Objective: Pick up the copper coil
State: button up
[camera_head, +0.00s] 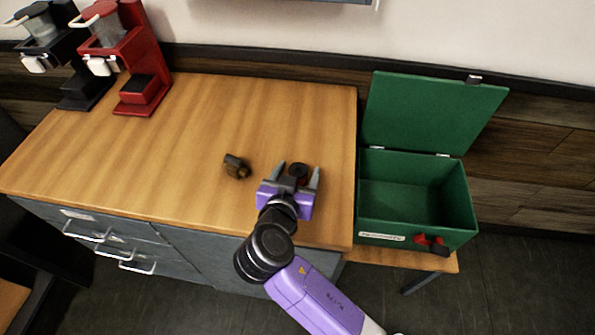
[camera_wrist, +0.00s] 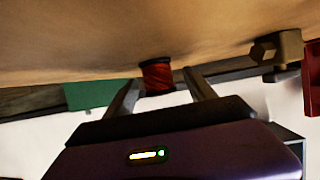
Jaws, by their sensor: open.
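The copper coil (camera_head: 299,170) is a small reddish-brown wound spool on the wooden counter, near its right front. In the wrist view the copper coil (camera_wrist: 157,76) shows as a red-brown cylinder between the two finger ends, with a visible gap on its right side. My gripper (camera_head: 297,174) is open with its fingers to either side of the coil. My fingers (camera_wrist: 161,82) also show in the wrist view, and they do not clasp the coil. Part of the coil is hidden behind my gripper in the head view.
A dark brown fitting (camera_head: 237,166) lies left of my gripper; the fitting (camera_wrist: 278,48) also shows in the wrist view. An open green box (camera_head: 466,205) stands right of the counter (camera_head: 190,125). Red (camera_head: 140,60) and black (camera_head: 55,45) brewers stand at the back left.

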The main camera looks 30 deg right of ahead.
jog(key=shift+w+d+f, duration=0.1)
jog(key=shift+w+d, duration=0.05)
grip_shut()
dwell(0.4)
